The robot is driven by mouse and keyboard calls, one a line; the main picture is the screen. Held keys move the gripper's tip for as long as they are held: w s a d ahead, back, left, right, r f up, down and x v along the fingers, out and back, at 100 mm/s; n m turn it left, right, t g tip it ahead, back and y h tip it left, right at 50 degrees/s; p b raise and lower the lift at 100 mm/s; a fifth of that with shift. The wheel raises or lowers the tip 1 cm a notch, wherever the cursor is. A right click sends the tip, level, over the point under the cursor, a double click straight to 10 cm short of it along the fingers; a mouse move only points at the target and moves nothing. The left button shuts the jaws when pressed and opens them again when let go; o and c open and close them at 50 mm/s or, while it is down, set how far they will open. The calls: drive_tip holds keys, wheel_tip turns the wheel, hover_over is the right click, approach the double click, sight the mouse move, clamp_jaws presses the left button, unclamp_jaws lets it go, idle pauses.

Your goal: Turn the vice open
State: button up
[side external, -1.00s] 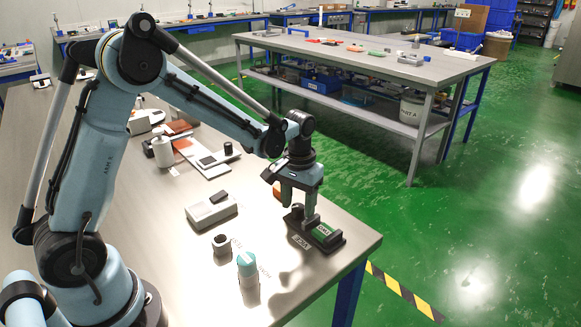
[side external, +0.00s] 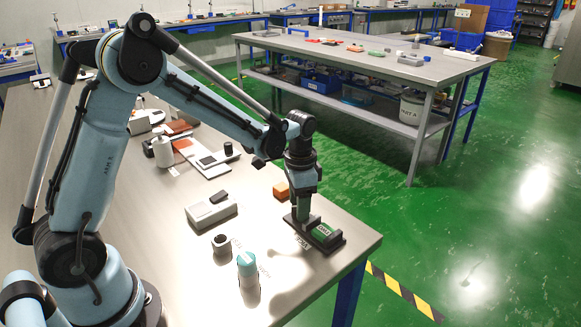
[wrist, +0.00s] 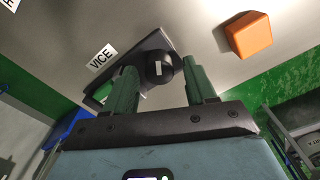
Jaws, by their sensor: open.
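The vice (side external: 325,236) is a dark block with a green label, near the front right corner of the table. It also shows in the wrist view (wrist: 150,45), beside a white "VICE" label (wrist: 102,58). A round black knob (wrist: 160,69) with a white mark is on it. My gripper (side external: 302,217) points down over the vice and hides part of it. In the wrist view my gripper (wrist: 160,66) is open, its green fingers on either side of the knob. The right finger looks close to the knob; I cannot tell whether either finger touches it.
An orange block (side external: 281,190) lies just behind the vice. A grey box (side external: 211,209), a small dark-topped cylinder (side external: 222,244) and a teal-topped cylinder (side external: 247,265) stand to the left. The table edge is close on the right.

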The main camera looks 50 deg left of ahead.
drive_tip(key=m, duration=0.4)
drive_tip(key=shift+s+d, duration=0.1)
drive_tip(key=m, duration=0.4)
wheel_tip(320, 180, up, 12)
drive_tip(key=s+d+n+t, duration=0.2)
drive_tip(key=s+n+t, duration=0.5)
drive_tip(key=s+n, duration=0.6)
idle(0.8)
